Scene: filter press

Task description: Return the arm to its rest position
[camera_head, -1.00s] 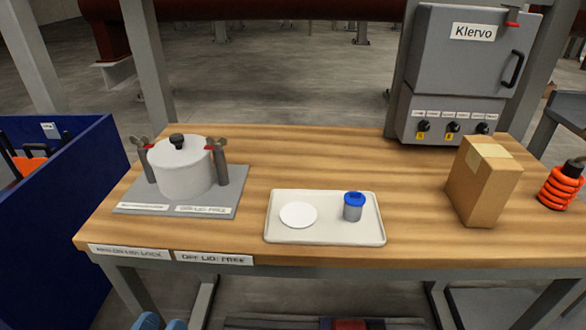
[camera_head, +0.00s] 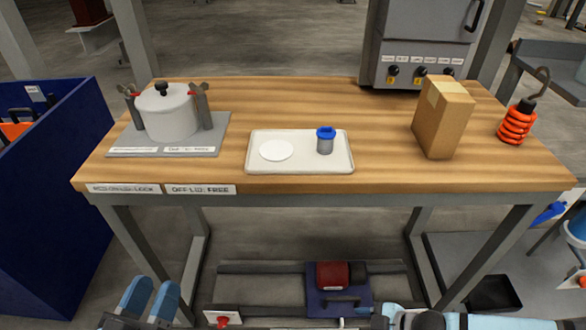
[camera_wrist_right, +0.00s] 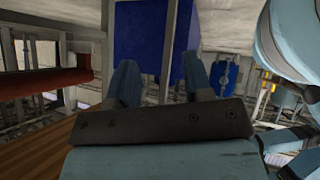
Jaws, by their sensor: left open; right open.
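My left gripper (camera_head: 153,286) shows at the bottom left of the head view. Its two blue fingers point up, apart and empty, below and in front of the workbench (camera_head: 380,186). My right gripper (camera_wrist_right: 159,66) shows in the right wrist view with its two blue fingers spread and nothing between them. Light blue links of my own arm lie along the bottom right of the head view. The right fingertips are not clear in the head view.
On the bench stand a white lidded pot (camera_head: 168,112), a tray (camera_head: 256,168) with a white disc (camera_head: 276,151) and a blue-topped cup (camera_head: 325,142), a cardboard box (camera_head: 442,120), an orange coil (camera_head: 517,122) and a grey cabinet (camera_head: 424,40). A blue bin (camera_head: 50,200) stands left.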

